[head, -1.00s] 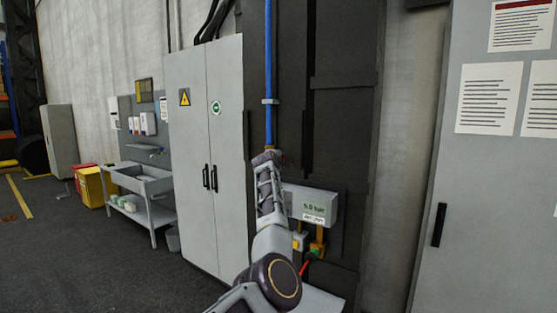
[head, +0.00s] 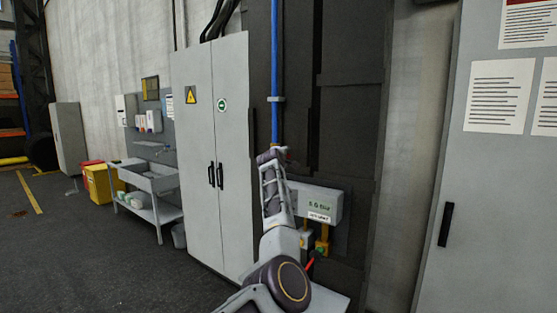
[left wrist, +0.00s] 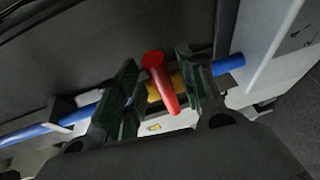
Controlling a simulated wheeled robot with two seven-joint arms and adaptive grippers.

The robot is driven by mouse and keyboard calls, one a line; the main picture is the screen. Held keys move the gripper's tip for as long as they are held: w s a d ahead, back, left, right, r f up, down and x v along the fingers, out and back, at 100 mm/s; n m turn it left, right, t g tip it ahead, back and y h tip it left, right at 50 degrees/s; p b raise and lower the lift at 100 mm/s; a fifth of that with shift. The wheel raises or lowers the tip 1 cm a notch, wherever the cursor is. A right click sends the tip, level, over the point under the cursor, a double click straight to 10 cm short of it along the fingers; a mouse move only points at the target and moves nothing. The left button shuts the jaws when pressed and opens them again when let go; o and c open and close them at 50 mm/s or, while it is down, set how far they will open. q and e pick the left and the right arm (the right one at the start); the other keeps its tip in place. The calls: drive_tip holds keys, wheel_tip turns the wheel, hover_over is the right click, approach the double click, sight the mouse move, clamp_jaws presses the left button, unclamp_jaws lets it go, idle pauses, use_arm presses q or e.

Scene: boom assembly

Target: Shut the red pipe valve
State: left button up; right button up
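The red valve handle (left wrist: 161,84) shows in the left wrist view, between the two fingers of my left gripper (left wrist: 158,78). The fingers are apart on either side of it, with gaps visible, and it does not look clamped. A yellow fitting (left wrist: 153,93) sits behind the handle on the blue pipe (left wrist: 228,65). In the head view my left gripper (head: 271,157) is raised at the lower end of the vertical blue pipe (head: 275,70). My gripper mostly hides the valve there. My right gripper is not in view.
A grey box (head: 318,202) with a label is mounted right of my left arm, with yellow fittings (head: 322,245) below. A tall grey cabinet (head: 208,130) stands to the left and another panel (head: 490,190) to the right. A sink bench (head: 150,180) is farther left.

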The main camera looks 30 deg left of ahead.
use_arm(q)
drive_tip(key=v, duration=1.1)
idle(0.6)
idle(0.5)
drive_tip(key=shift+f, duration=0.2)
